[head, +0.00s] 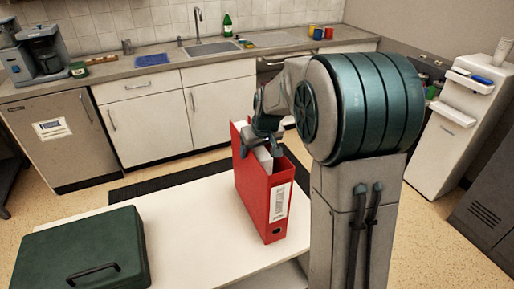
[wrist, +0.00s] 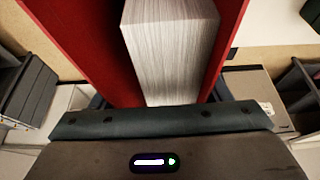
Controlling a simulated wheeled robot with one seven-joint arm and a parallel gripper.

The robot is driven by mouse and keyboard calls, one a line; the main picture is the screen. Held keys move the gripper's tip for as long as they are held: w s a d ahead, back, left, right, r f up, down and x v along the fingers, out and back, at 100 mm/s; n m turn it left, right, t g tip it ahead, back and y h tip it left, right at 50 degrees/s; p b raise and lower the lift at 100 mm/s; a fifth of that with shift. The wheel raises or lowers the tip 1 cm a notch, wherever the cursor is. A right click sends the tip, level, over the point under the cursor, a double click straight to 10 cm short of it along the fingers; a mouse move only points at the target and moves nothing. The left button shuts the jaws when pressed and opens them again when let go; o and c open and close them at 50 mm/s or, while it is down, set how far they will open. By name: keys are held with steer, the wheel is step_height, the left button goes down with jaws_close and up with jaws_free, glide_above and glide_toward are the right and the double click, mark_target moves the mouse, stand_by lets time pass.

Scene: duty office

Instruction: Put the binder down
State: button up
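The red binder (head: 279,205) is upright over the white table (head: 190,235), with its labelled spine facing the camera and white paper inside. I cannot tell whether its bottom edge touches the table top. My gripper (head: 262,146) is at the binder's top, pointing down, with one finger on each side of it. It looks shut on the binder. In the wrist view the binder (wrist: 75,40) fills the upper middle, with the white paper stack between its red covers. The finger ends are mostly hidden there behind the gripper body and the binder.
A dark green case (head: 85,245) lies on the table's left part. Bare table top lies between it and the binder. Behind is a counter (head: 150,68) with a sink and a coffee machine (head: 42,50). A white water dispenser (head: 455,125) stands at right.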

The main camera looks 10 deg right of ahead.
steer(key=shift+o, duration=1.2)
steer(key=shift+r, duration=0.1)
steer(key=v, duration=1)
steer(key=shift+r+b, duration=0.3)
steer(key=shift+r, duration=0.1)
steer(key=shift+s+d+r, duration=0.1)
steer(key=shift+s+r, duration=0.3)
steer(key=shift+r, duration=0.15)
steer(key=s+f+m, duration=0.1)
steer(key=s+f, duration=0.3)
steer(key=s, duration=0.8)
steer(key=s+a+f+m+g, duration=0.1)
steer(key=s+f, duration=0.3)
steer(key=s, duration=0.8)
steer(key=shift+g+h, duration=0.3)
steer(key=shift+h, duration=0.1)
steer(key=shift+f, duration=0.15)
